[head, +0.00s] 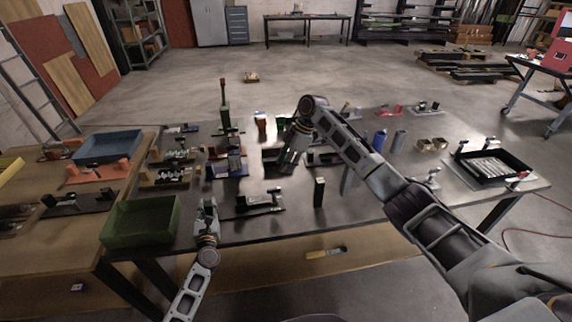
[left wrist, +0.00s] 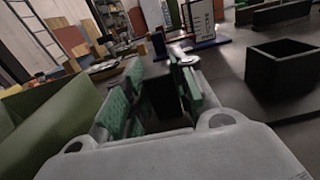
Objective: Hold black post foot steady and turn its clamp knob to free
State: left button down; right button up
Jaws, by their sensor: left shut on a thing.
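My left gripper (head: 207,204) is low at the front left of the dark table. In the left wrist view its green-padded fingers (left wrist: 160,95) are closed around a dark piece (left wrist: 165,100), which seems to be the black post foot; its outline is mostly in shadow. A small silver part (left wrist: 183,56) shows by the right fingertip; I cannot tell whether it is the clamp knob. A black fixture (head: 262,203) lies right of the left gripper. My right gripper (head: 290,158) points down farther back, at mid-table; its fingers are too small to read.
A green bin (head: 142,222) stands left of my left gripper. A dark upright block (head: 319,191) stands near the front edge. A black tray (head: 492,168) is at the right.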

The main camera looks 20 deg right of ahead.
pick_arm(q)
jog(key=c, duration=1.1)
grip_release()
jog(key=shift+s, duration=0.15)
jog(key=shift+s+a, duration=0.15)
jog(key=shift+s, duration=2.8)
jog(key=shift+s+a, duration=0.1)
jog(key=shift+s, duration=2.8)
